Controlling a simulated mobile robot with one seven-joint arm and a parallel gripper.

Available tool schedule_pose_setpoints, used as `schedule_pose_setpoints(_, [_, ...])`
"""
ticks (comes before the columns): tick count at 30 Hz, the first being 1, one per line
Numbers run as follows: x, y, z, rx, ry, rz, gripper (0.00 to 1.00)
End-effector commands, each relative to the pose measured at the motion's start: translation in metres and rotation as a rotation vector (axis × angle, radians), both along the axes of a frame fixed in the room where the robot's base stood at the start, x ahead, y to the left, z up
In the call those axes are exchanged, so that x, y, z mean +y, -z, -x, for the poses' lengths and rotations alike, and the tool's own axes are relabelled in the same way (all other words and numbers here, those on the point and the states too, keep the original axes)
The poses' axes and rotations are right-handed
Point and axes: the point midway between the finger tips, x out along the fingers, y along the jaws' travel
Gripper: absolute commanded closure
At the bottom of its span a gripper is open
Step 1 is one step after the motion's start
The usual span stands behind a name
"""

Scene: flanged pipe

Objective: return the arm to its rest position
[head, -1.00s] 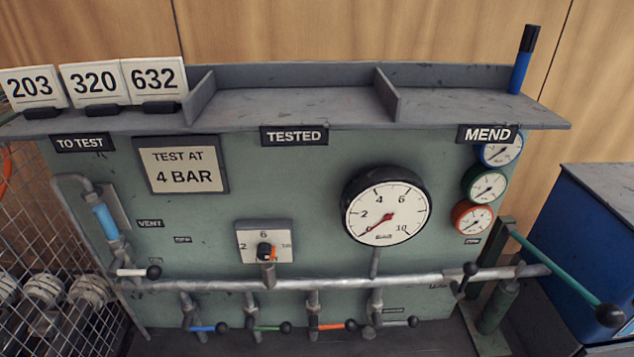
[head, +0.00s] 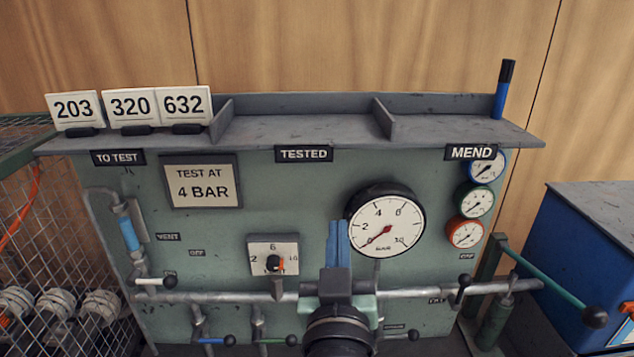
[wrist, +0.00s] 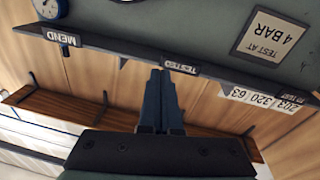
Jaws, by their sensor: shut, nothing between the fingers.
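My gripper (head: 339,243) shows at the lower middle of the head view, in front of the green test panel (head: 215,230). Its blue fingers are together, point up and hold nothing. They are just left of the large pressure gauge (head: 385,226), whose needle points to the lower left. In the wrist view the shut fingers (wrist: 160,85) show against the wood wall, with the panel upside down above them. My wrist hides part of the horizontal pipe (head: 225,297) and some of the lower valves.
A shelf (head: 300,128) tops the panel, with number cards (head: 131,106) at left and a blue marker (head: 504,90) at right. A green-handled lever (head: 555,285) juts out at right beside a blue box (head: 600,245). A wire cage (head: 50,240) stands at left.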

Motion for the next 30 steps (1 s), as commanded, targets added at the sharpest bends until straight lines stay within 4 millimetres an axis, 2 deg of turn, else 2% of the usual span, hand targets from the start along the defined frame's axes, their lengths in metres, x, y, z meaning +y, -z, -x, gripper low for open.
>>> schedule_pose_setpoints(1, [0.004,-0.045,0.005,-0.087,-0.009,-0.01,1.0])
schedule_pose_setpoints(4, [0.011,-0.119,0.023,-0.241,-0.029,-0.031,1.0])
schedule_pose_setpoints(6, [0.016,-0.169,0.042,-0.348,-0.044,-0.045,1.0])
schedule_pose_setpoints(9, [0.021,-0.228,0.075,-0.489,-0.067,-0.066,1.0])
schedule_pose_setpoints(12, [0.025,-0.27,0.106,-0.597,-0.087,-0.082,1.0])
schedule_pose_setpoints(15, [0.027,-0.295,0.129,-0.67,-0.102,-0.092,1.0])
schedule_pose_setpoints(18, [0.028,-0.306,0.141,-0.705,-0.109,-0.097,1.0])
schedule_pose_setpoints(30, [0.029,-0.308,0.143,-0.711,-0.111,-0.099,1.0])
